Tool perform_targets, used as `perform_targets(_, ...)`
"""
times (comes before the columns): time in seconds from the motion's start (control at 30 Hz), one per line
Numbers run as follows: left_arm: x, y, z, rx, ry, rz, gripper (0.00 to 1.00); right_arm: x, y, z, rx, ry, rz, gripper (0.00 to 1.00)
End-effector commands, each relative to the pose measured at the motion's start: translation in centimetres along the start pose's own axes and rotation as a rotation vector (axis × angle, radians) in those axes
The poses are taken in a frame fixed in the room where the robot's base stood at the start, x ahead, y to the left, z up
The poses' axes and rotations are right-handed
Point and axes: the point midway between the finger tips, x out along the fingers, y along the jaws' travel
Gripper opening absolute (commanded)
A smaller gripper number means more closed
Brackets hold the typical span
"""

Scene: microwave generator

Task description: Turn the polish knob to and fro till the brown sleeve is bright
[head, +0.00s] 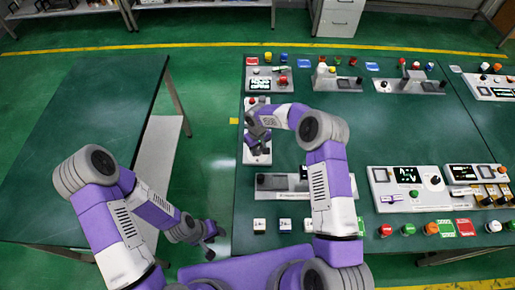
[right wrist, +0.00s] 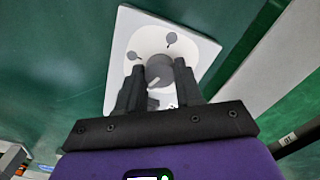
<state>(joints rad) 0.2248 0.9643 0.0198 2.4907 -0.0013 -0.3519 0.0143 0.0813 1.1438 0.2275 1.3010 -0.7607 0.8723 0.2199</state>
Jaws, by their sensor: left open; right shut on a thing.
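A white panel (head: 262,158) lies near the left edge of the right table, and it fills the upper middle of the right wrist view (right wrist: 200,45). A grey round knob (right wrist: 159,69) with a pale pointer mark stands on it. My right gripper (right wrist: 158,75) is shut on this knob, one finger on each side. In the head view my right gripper (head: 257,128) is over the panel and hides much of it. My left gripper (head: 210,236) is open and empty, low beside the table's left edge. I cannot make out a brown sleeve in either view.
Several devices with coloured buttons stand along the table's back, including a lit display box (head: 268,80). A control box (head: 405,185) is at the right. Several small blocks and buttons line the front. The left table (head: 90,110) is bare.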

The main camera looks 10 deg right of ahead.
Motion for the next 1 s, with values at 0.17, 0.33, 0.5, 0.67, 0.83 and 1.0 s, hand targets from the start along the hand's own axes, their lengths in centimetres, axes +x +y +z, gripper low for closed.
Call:
perform_targets(0.17,0.3,-0.1,0.0,0.000,0.000,0.000,0.43,0.0,0.0,0.0,0.019,0.000,0.000,0.05)
perform_targets(0.33,1.0,-0.4,-0.1,0.000,0.000,0.000,0.43,0.1,0.0,0.0,0.082,0.000,0.001,0.05)
perform_targets(0.5,2.2,-0.8,-0.1,0.000,0.000,0.000,0.43,0.2,-0.1,0.0,0.200,0.000,0.002,0.05)
perform_targets(0.67,3.5,-1.3,-0.1,0.000,0.000,0.000,0.43,0.3,0.0,0.0,0.345,0.001,0.003,0.05)
perform_targets(0.83,4.5,-1.7,-0.2,0.000,0.000,0.000,0.43,0.2,-0.1,0.0,0.506,0.001,0.003,0.05)
perform_targets(1.0,5.3,-2.0,-0.2,0.000,0.000,0.000,0.43,0.1,-0.1,-0.1,0.669,0.001,0.001,0.05)
